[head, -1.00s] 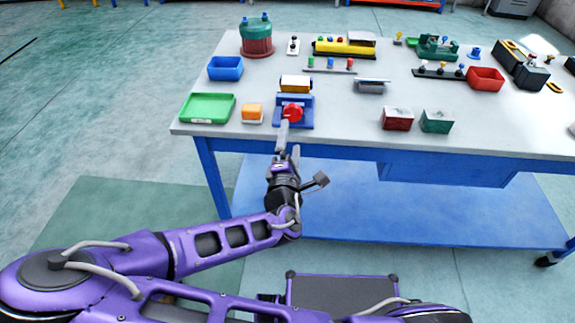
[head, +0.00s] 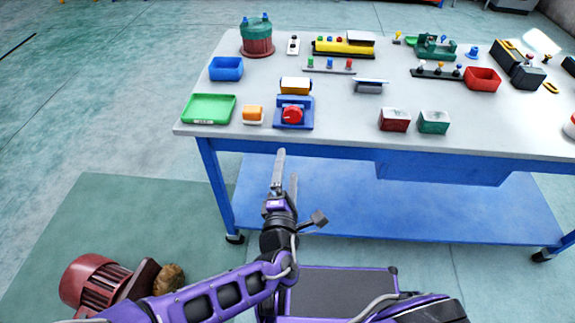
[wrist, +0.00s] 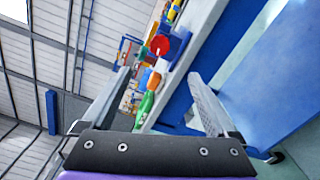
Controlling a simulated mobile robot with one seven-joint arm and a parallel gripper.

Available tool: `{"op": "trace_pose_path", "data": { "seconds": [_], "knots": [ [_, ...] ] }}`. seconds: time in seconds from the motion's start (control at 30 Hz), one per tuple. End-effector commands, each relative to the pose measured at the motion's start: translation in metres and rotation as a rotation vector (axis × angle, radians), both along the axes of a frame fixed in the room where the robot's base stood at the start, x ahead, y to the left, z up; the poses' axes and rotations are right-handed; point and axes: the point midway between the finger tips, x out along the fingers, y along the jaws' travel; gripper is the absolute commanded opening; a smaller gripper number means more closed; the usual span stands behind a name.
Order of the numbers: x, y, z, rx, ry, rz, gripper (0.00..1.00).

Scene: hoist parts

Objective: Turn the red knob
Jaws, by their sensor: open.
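The red knob (head: 292,115) sits on the front of a blue block-shaped base (head: 308,124) near the front left edge of the table. It also shows in the wrist view (wrist: 160,44), beyond the fingers. My gripper (head: 286,166) is in front of the table's edge, apart from the knob and on the near side of it. Its two fingers are spread with nothing between them. In the head view no part of my arm covers the knob.
An orange block (head: 253,116) and a green tray (head: 208,109) lie left of the knob. Red (head: 394,120) and green (head: 433,122) boxes stand to the right. The table's front edge (head: 350,138) lies between gripper and knob.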

Motion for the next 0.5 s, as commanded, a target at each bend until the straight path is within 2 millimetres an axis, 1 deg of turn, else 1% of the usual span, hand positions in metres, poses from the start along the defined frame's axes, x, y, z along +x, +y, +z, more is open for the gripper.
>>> {"op": "trace_pose_path", "data": {
  "seconds": [0.07,0.17,0.27,0.33,0.47,0.5],
  "knots": [
    [0.000,-0.002,-0.002,0.044,0.005,-0.005,0.93],
    [0.000,-0.006,-0.009,0.191,0.015,-0.013,0.93],
    [0.000,-0.009,-0.017,0.441,0.024,-0.025,0.93],
    [-0.001,-0.010,-0.022,0.648,0.024,-0.033,0.93],
    [-0.001,-0.008,-0.023,1.050,0.011,-0.042,0.93],
    [-0.001,-0.007,-0.022,1.173,0.003,-0.043,0.93]
  ]
}}
